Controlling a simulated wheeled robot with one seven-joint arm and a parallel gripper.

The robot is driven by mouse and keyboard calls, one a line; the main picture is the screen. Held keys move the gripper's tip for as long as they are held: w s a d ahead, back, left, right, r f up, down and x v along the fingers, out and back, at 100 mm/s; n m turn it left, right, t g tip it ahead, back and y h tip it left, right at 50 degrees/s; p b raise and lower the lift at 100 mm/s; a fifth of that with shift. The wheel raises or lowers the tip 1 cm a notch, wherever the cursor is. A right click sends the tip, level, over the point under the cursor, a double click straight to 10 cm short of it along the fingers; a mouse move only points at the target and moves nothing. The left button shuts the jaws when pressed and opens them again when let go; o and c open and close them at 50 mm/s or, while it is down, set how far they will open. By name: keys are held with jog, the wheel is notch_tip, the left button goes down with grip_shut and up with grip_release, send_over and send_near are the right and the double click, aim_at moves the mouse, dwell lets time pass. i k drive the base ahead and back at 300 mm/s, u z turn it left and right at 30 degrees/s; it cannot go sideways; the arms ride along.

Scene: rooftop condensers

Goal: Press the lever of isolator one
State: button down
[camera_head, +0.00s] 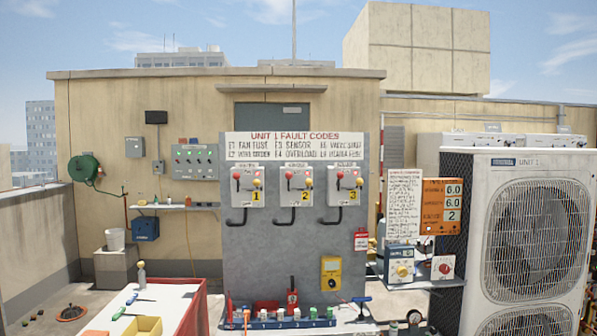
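Isolator one (247,186) is a light grey box marked with a yellow "1", the leftmost of three on the upright grey panel (290,250). A bent black handle (238,219) hangs below the box. Isolator two (297,186) and isolator three (344,186) stand to its right with similar parts. Nothing covers isolator one. My gripper is not in view.
A red-edged table (165,300) with tools and a yellow tray (143,326) stands at front left. A shelf with small coloured items (290,322) runs below the panel. A large condenser unit (530,240) fills the right. Open air lies before the isolators.

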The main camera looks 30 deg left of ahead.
aim_at(236, 177)
jog(key=u, duration=0.15)
jog(key=i, duration=0.3)
jog(key=u, duration=0.9)
jog(key=i, duration=1.65)
jog(key=u, duration=1.8)
jog(key=i, duration=0.75)
jog(key=u, duration=0.9)
